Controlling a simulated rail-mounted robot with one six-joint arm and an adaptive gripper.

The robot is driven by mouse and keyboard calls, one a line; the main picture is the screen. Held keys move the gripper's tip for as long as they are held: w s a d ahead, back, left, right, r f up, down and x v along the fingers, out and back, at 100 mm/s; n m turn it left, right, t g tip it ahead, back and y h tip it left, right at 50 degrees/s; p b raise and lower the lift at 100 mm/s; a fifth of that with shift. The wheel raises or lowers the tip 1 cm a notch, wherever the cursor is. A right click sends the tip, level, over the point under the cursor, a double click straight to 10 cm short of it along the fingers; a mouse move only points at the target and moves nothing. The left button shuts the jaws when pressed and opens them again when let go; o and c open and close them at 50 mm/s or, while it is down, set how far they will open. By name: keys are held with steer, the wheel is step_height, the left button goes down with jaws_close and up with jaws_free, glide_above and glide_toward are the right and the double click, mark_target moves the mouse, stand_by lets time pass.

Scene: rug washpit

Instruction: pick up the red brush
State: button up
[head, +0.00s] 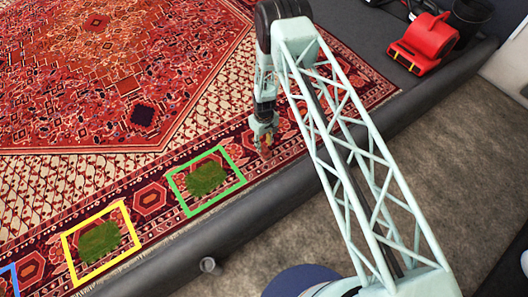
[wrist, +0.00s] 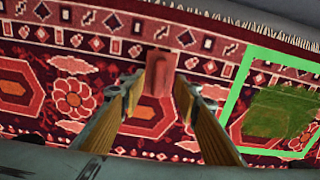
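The red brush (wrist: 160,82) shows in the wrist view as a plain red block on the patterned rug. My gripper (wrist: 160,88) is open, with one yellow-brown finger to each side of the block. The block lies between and just beyond the fingertips, and I cannot tell whether they touch it. In the head view, my gripper (head: 264,142) points down low over the rug near its border; the brush is not clearly made out there against the red pattern.
On the rug (head: 70,60), a green frame (head: 181,205) and a yellow frame (head: 70,262) surround green stains. The green frame (wrist: 236,100) lies right of my gripper in the wrist view. A dark padded kerb (head: 225,235) edges the rug. A red blower (head: 424,42) stands at the back right.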

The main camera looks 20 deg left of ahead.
mark_target(264, 147)
steer(key=shift+f, duration=1.85)
steer(key=c, duration=1)
